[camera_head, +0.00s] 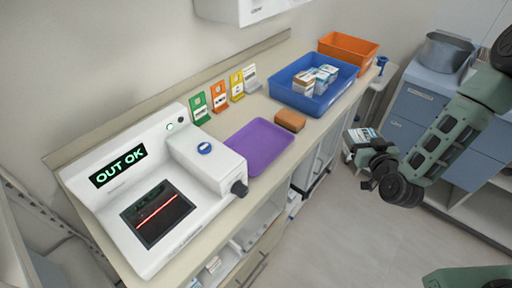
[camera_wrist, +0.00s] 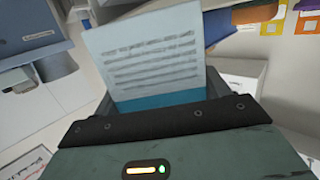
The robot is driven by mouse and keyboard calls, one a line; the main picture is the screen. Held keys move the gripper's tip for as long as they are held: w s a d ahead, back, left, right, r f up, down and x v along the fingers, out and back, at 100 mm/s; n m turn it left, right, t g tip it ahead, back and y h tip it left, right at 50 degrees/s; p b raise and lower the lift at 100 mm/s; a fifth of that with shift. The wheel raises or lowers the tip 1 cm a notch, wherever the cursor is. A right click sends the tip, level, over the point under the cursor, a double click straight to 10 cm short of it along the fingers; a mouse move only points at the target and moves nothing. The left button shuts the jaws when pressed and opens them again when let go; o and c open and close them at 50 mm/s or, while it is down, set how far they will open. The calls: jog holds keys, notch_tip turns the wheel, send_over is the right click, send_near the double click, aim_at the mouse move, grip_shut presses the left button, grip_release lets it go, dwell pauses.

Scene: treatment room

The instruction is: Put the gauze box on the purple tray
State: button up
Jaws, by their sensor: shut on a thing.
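My gripper (camera_head: 368,147) is shut on a white box with lines of print and a blue band (camera_wrist: 150,58), held in the air over the floor to the right of the counter. I take it for the gauze box, but its label is too small to read. The box also shows small at the gripper in the head view (camera_head: 361,135). The purple tray (camera_head: 258,147) lies flat and empty on the counter, left of my gripper and apart from it. The fingertips are mostly hidden by the box in the wrist view.
A white machine reading "OUT OK" (camera_head: 206,165) stands left of the tray. A brown block (camera_head: 290,120) lies at the tray's right corner. Beyond are a blue bin (camera_head: 283,93) with several boxes, an orange bin (camera_head: 346,45) and coloured cards (camera_head: 219,95). Blue drawers (camera_head: 415,103) stand behind my arm.

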jog(key=a+r+n+g+y+b, duration=0.2)
jog(key=a+r+n+y+b, duration=0.15)
jog(key=a, duration=0.55)
jog(key=a+r+n+g+y+b, duration=0.2)
jog(key=a+r+n+y, duration=0.15)
jog(key=a, duration=0.55)
jog(key=a+r+n+g+y+b, duration=0.2)
jog(key=a+r+y, duration=0.2)
jog(key=a, duration=0.5)
jog(key=p, duration=0.1)
send_over(270, 146)
notch_tip(270, 146, down, 10)
jog(key=shift+r, duration=0.1)
jog(key=shift+f, duration=0.25)
jog(key=o, duration=1.1)
jog(key=shift+r, duration=0.1)
jog(key=shift+r, duration=0.1)
